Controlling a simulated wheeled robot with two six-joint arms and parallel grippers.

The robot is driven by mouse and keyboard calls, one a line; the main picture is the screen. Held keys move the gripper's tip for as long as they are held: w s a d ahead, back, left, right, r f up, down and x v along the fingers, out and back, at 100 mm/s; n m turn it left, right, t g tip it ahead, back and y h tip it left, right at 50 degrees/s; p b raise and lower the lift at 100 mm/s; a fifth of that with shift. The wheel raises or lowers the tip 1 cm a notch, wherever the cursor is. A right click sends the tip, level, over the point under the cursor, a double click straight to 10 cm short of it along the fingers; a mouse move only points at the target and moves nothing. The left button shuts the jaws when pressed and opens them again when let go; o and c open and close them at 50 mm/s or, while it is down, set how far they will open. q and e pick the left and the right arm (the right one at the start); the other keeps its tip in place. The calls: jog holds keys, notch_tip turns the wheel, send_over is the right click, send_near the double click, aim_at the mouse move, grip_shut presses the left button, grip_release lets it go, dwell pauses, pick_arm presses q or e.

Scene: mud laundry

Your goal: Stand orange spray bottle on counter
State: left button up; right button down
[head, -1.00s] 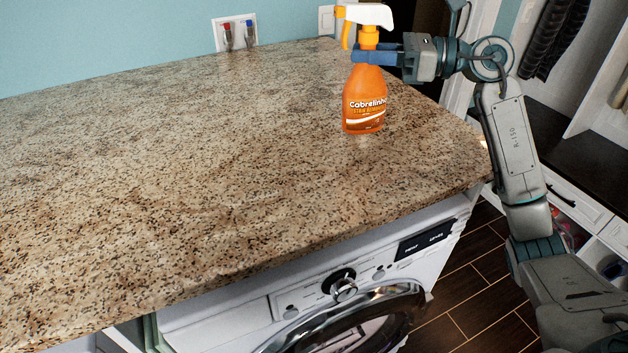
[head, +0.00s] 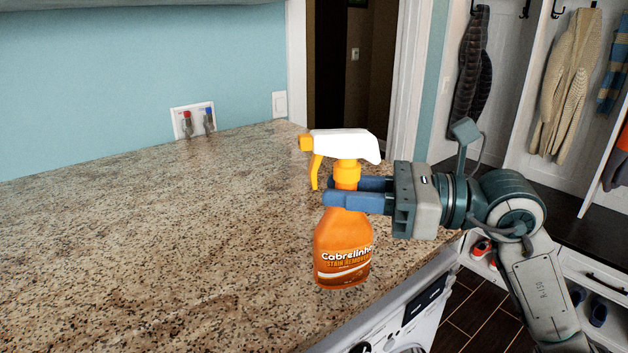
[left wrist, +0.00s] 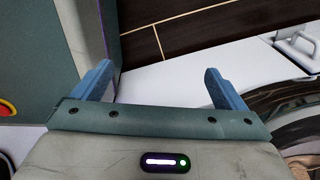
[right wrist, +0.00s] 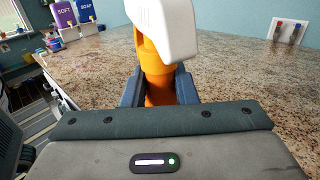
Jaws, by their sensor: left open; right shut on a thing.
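The orange spray bottle (head: 343,245) has a white and yellow spray head and is upright over the granite counter (head: 150,240), near its right end. My right gripper (head: 342,193) comes in from the right and is shut around the bottle's neck, below the trigger. I cannot tell whether the bottle's base touches the counter. In the right wrist view the spray head and the orange neck (right wrist: 158,88) sit between the two fingers. My left gripper (left wrist: 158,72) is open and empty, beside the white washer front; it is not in the head view.
A washing machine (head: 405,320) stands under the counter's front edge. A wall plate with red and blue taps (head: 193,121) is at the back. Soap and softener containers (right wrist: 75,14) show in the right wrist view. Most of the counter left of the bottle is clear.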

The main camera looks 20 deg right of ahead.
pick_arm(q)
jog(key=r+p, duration=0.3)
jog(key=s+r+p, duration=0.1)
jog(key=r+p, duration=0.1)
jog(key=shift+a+r+p, duration=0.15)
jog(key=shift+r+p, duration=0.15)
pick_arm(e)
jog(key=w+f, duration=0.4)
jog(key=w, duration=0.8)
jog(key=shift+w+a+f, duration=0.3)
jog(key=shift+w+a, duration=0.05)
pick_arm(q)
jog(key=shift+f, duration=0.1)
pick_arm(e)
jog(key=shift+f, duration=0.25)
jog(key=c, duration=1.2)
grip_release()
jog(key=shift+r, duration=0.1)
jog(key=shift+o, duration=0.2)
